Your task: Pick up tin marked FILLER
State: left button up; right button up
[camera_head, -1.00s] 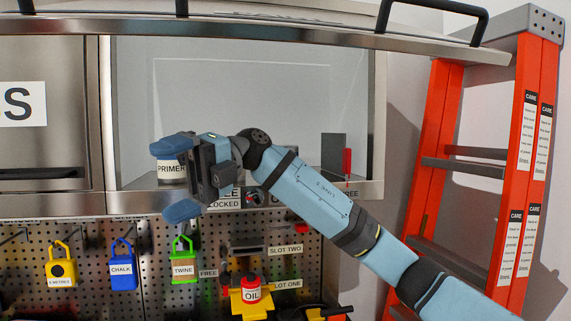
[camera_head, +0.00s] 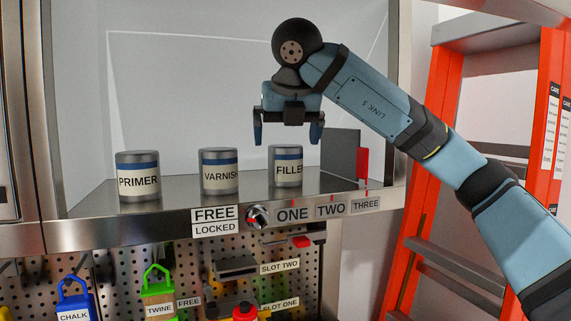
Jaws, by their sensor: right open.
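The tin marked FILLER (camera_head: 287,170) stands upright on the steel shelf of the open compartment, the rightmost of three tins. It is grey with a blue band and a cream label. My right gripper (camera_head: 288,141) points down with its fingers spread. Its fingertips are near the height of the tin's top, one on each side in the picture. The gap in depth between them is hard to tell, and the tin is not gripped. My left gripper is not in view.
The PRIMER tin (camera_head: 138,176) and VARNISH tin (camera_head: 219,171) stand to the left. A dark grey upright plate (camera_head: 340,153) and a red piece (camera_head: 363,164) are close on the right. The shelf's front edge holds a knob (camera_head: 257,216) and labels. An orange ladder (camera_head: 425,170) stands at right.

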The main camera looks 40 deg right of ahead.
aim_at(287, 146)
jog(key=x, duration=0.3)
jog(key=p+x, duration=0.1)
jog(key=x, duration=0.1)
jog(key=shift+w+d, duration=0.15)
jog(key=shift+d, duration=0.2)
jog(key=shift+w+f, duration=0.25)
jog(key=c, duration=1.2)
jog(key=shift+o, duration=0.2)
jog(key=shift+r, duration=0.1)
